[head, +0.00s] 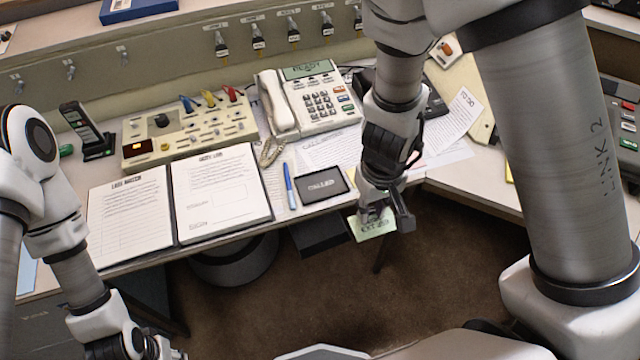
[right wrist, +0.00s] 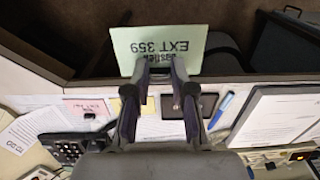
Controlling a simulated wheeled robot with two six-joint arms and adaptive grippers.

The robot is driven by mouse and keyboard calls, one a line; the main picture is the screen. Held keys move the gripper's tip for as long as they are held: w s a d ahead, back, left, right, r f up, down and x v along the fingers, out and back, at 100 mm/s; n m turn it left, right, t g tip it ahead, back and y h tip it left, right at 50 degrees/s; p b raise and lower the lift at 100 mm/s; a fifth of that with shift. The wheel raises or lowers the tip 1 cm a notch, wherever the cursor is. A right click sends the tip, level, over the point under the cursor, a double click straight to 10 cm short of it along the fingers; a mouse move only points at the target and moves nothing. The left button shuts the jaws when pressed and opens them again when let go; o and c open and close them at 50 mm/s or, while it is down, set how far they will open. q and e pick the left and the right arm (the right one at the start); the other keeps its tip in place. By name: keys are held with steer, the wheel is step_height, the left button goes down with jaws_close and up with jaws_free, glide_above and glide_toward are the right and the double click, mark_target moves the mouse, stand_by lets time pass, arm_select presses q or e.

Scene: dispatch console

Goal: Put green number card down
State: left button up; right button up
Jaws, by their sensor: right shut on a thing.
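The desk holds an open log binder (head: 222,195), a blue pen (head: 290,188), a small black pad (head: 322,186), a cream telephone (head: 318,100) and a switch panel (head: 190,130). Loose papers (head: 445,140) lie right of my right forearm. Little bare desk shows near the front edge.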

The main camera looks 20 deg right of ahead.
steer(key=w+a+p, duration=0.1)
steer(key=w+p, duration=0.1)
steer(key=w+a+p, duration=0.1)
steer(key=w+p, duration=0.2)
steer(key=w+a+p, duration=0.1)
steer(key=w+p, duration=0.2)
steer(key=shift+a+r, duration=0.15)
steer(key=shift+r, duration=0.15)
glide_above(319, 180)
step_height(319, 180, down, 2)
steer(key=shift+s+p, duration=0.15)
steer(key=shift+p, duration=0.2)
steer(key=f+p, duration=0.1)
steer(key=f, duration=0.2)
steer(key=shift+w+f, duration=0.2)
steer(key=shift+f, duration=0.3)
steer(key=o, duration=0.8)
steer(key=shift+c, duration=0.2)
steer(key=shift+r, duration=0.15)
